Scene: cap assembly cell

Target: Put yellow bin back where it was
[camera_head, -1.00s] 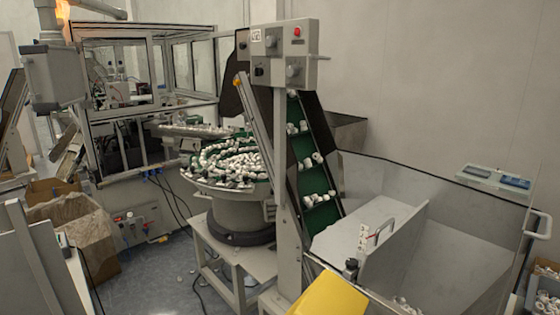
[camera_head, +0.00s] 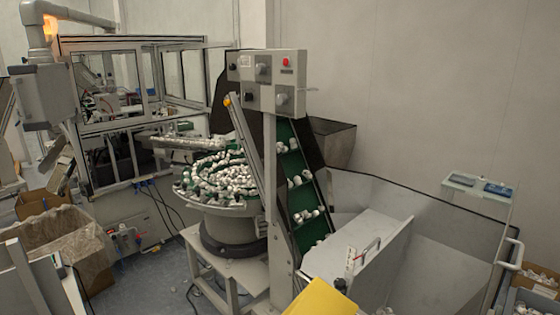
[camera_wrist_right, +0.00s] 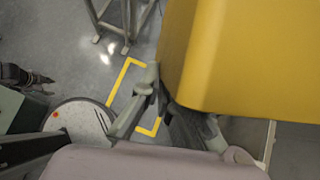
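The yellow bin (camera_head: 324,299) shows only as a corner at the bottom edge of the head view, in front of the hopper. In the right wrist view the bin (camera_wrist_right: 245,55) fills the upper right, above the floor. My right gripper (camera_wrist_right: 168,108) is at the bin's lower left edge, with its grey fingers against that edge; it appears shut on it. The exact contact is partly hidden. A yellow floor marking (camera_wrist_right: 122,80) lies below and left of the bin. A dark gripper-like part (camera_wrist_right: 25,77) at the left edge may be my left gripper; its fingers are unclear.
The feeder bowl (camera_head: 225,180) with white caps stands on a white frame. A green conveyor (camera_head: 303,195) rises from the grey hopper (camera_head: 440,260). A cardboard box (camera_head: 60,240) stands at left. White stand legs (camera_wrist_right: 125,20) show near the floor marking. Blue-grey floor (camera_wrist_right: 75,70) lies open around it.

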